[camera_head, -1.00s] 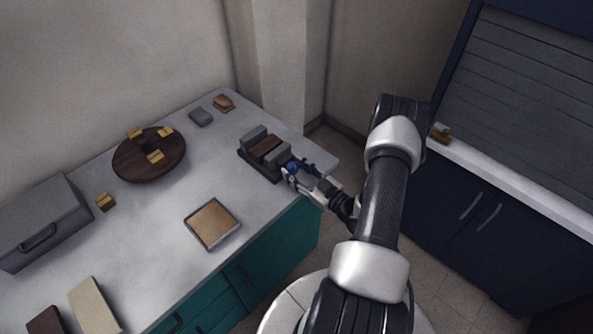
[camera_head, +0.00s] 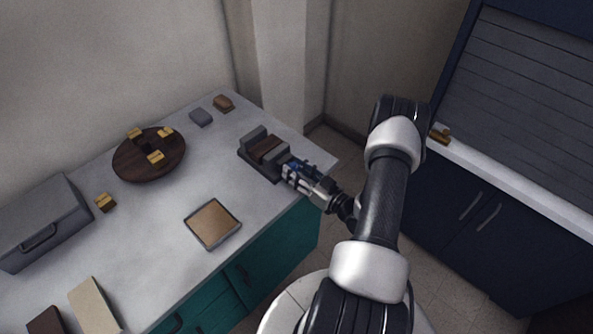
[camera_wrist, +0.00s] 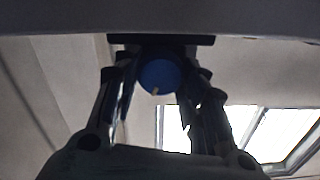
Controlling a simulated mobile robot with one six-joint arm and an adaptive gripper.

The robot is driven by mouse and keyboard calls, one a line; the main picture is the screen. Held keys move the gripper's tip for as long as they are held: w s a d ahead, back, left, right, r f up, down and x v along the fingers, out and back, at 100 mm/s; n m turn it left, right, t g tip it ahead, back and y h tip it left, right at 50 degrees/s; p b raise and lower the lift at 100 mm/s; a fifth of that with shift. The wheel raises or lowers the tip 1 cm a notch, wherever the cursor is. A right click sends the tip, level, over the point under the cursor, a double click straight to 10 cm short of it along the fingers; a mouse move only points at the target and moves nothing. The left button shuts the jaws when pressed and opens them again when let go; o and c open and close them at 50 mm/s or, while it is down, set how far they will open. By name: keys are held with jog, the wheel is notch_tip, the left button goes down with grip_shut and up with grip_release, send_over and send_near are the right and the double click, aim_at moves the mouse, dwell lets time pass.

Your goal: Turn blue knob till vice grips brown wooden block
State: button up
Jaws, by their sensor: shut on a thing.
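The grey vice (camera_head: 253,136) stands near the right end of the worktop, with the brown wooden block (camera_head: 266,149) between its jaws. Whether both jaws touch the block is too small to tell. The blue knob (camera_wrist: 158,75) is on the vice's near side, and a pale mark shows low on its face in the wrist view. My gripper (camera_head: 295,172) is shut on the knob, with a finger at each side of it in the wrist view (camera_wrist: 158,92). In the head view my fingers hide most of the knob.
A shallow tray (camera_head: 212,247) with a tan bottom lies left of my gripper. A round dark board (camera_head: 125,172) with several yellow-topped pieces, a grey case (camera_head: 40,215) and small blocks (camera_head: 223,103) lie farther away. The worktop between tray and vice is clear.

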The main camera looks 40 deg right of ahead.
jog(key=m, duration=0.5)
jog(key=shift+d+m, duration=0.1)
jog(key=shift+m, duration=0.2)
jog(key=m, duration=0.5)
jog(key=shift+f+m+p, duration=0.15)
jog(key=shift+m+p, duration=0.2)
jog(key=shift+m, duration=0.05)
jog(key=o, duration=1.1)
jog(key=shift+c, duration=0.2)
